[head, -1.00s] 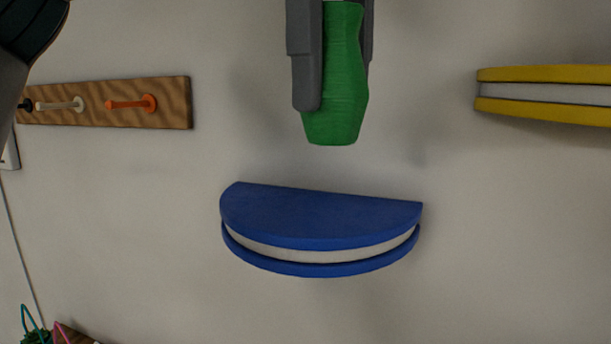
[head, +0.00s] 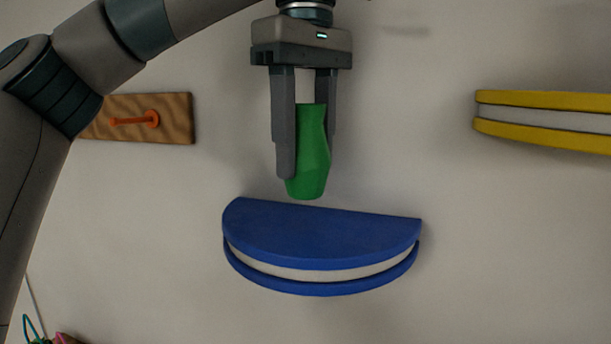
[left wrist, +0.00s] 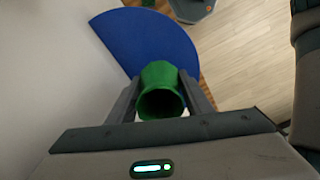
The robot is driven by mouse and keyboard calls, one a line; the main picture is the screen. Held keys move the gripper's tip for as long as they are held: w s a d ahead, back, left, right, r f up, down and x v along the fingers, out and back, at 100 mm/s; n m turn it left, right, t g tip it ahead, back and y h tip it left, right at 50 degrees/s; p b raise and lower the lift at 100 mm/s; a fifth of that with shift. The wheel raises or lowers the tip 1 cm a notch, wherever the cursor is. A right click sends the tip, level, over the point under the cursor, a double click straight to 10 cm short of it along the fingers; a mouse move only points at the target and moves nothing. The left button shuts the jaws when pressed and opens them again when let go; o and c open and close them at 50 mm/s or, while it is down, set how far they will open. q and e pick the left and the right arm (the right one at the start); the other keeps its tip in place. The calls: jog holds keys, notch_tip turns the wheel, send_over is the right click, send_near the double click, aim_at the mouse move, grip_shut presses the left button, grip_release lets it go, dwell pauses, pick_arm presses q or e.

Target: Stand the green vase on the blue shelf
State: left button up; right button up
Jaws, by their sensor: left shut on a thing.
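The green vase (head: 312,160) is upright in my left gripper (head: 304,172), whose two fingers are shut on it from the sides. Its base is a little above the top of the blue shelf (head: 315,232) in the head view, near the shelf's back edge; a small gap seems to show. In the left wrist view the vase (left wrist: 161,92) shows its open mouth between the fingers (left wrist: 163,100), with the half-round blue shelf (left wrist: 150,40) beyond and below it. My right gripper is not in view.
A yellow shelf (head: 545,102) is on the wall at the right. A wooden peg rail (head: 175,118) with an orange peg (head: 135,119) is at the left, partly behind my left arm. The top of the blue shelf is bare.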

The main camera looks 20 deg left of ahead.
aim_at(305, 176)
pick_arm(q)
jog(key=shift+f, duration=0.1)
jog(key=shift+w+f+p, duration=0.1)
jog(key=shift+f+p, duration=0.2)
jog(key=shift+f, duration=1.65)
jog(key=shift+f, duration=0.1)
jog(key=o, duration=1)
jog(key=shift+o, duration=0.2)
jog(key=shift+r, duration=0.25)
